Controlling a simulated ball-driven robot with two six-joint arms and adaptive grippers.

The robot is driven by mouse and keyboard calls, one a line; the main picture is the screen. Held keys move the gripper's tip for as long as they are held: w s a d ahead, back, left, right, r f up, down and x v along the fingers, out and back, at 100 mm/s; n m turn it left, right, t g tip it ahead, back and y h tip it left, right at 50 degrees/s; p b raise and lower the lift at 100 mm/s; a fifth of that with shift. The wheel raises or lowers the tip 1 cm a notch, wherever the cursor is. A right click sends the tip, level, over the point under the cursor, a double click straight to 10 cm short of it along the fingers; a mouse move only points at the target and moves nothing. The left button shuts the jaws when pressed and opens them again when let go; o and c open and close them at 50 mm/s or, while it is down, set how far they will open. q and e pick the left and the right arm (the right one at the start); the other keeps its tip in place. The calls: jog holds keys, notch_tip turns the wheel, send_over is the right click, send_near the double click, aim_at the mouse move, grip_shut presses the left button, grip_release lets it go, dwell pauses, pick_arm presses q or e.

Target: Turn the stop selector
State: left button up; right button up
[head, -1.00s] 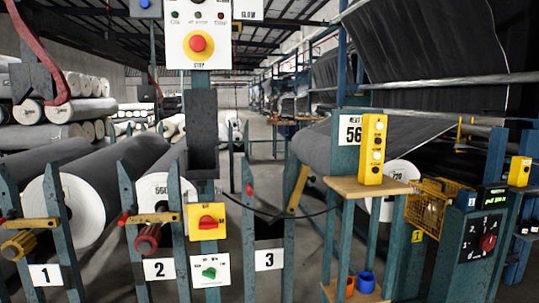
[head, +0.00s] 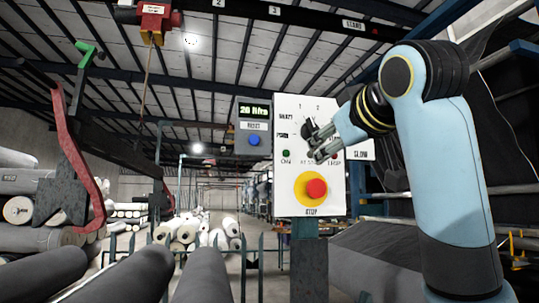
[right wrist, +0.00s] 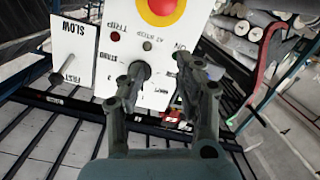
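The stop selector (head: 309,127) is a dark rotary knob on a white panel (head: 283,192), with position marks such as 1 and 2 around it. My right gripper (head: 322,145) reaches in from the right, its fingers close in front of the knob and partly covering the panel. In the right wrist view the knob (right wrist: 140,70) shows between the spread fingers, nearer the left fingertip. My right gripper (right wrist: 160,69) is open there; I cannot tell whether a finger touches the knob. My left gripper is not in view.
A red stop button on a yellow disc (head: 316,189) sits just below the knob. A grey box with a blue reset button (head: 254,140) is left of the panel. A SLOW/FAST plate (right wrist: 72,55) with a lever adjoins it. Rolls (head: 120,272) lie lower left.

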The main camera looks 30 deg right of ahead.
aim_at(313, 124)
notch_tip(313, 124, up, 7)
jog(key=s+d+t, duration=0.1)
jog(key=s, duration=0.1)
jog(key=shift+t, duration=0.3)
jog(key=p+x, duration=0.1)
jog(key=x, duration=0.9)
jog(key=shift+w+d, duration=0.1)
jog(key=shift+w, duration=0.35)
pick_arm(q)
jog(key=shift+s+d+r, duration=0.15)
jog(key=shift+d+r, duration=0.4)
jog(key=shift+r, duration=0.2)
pick_arm(e)
jog(key=shift+c, duration=0.4)
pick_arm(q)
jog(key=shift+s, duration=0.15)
pick_arm(e)
grip_shut()
